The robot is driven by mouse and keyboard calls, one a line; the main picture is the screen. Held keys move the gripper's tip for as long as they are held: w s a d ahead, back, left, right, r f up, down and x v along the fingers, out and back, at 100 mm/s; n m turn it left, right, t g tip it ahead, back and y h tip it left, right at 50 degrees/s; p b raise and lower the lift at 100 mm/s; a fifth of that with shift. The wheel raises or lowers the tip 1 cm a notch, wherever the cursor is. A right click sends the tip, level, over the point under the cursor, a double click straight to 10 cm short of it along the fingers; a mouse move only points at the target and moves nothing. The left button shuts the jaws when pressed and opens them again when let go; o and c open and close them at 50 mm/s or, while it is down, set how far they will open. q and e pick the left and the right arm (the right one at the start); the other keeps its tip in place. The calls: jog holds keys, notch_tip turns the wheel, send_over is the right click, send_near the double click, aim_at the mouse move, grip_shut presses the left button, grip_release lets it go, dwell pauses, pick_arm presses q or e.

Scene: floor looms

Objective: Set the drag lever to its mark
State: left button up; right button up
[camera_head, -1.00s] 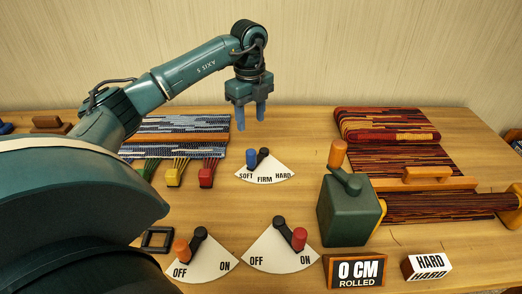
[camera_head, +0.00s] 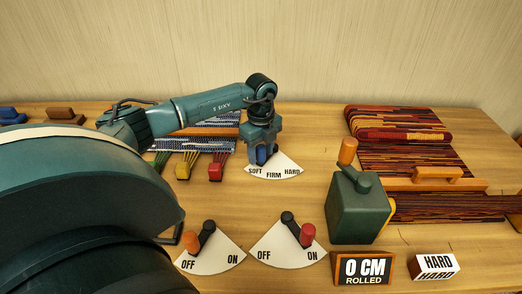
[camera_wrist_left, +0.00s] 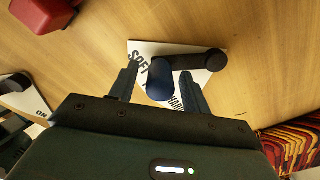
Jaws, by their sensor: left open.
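The drag lever is a blue knob (camera_wrist_left: 158,80) on a black arm over a white fan-shaped dial (camera_head: 272,171) lettered SOFT, FIRM, HARD. In the head view the knob is mostly behind my gripper, near the SOFT side. My left gripper (camera_head: 261,157) has come down over the dial. In the left wrist view the gripper (camera_wrist_left: 158,72) is open, its fingers on either side of the blue knob; contact is not clear. A small sign (camera_head: 435,267) at the front right reads HARD. My right gripper is not in view.
Two OFF/ON dials carry an orange-knobbed lever (camera_head: 193,240) and a red-knobbed lever (camera_head: 307,235) in front. A green box with an orange-handled crank (camera_head: 358,208) stands to the right, beside dark red woven cloth (camera_head: 395,160). A sign (camera_head: 363,269) reads 0 CM ROLLED.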

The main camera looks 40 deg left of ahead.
pick_arm(q)
jog(key=shift+c, duration=0.6)
grip_shut()
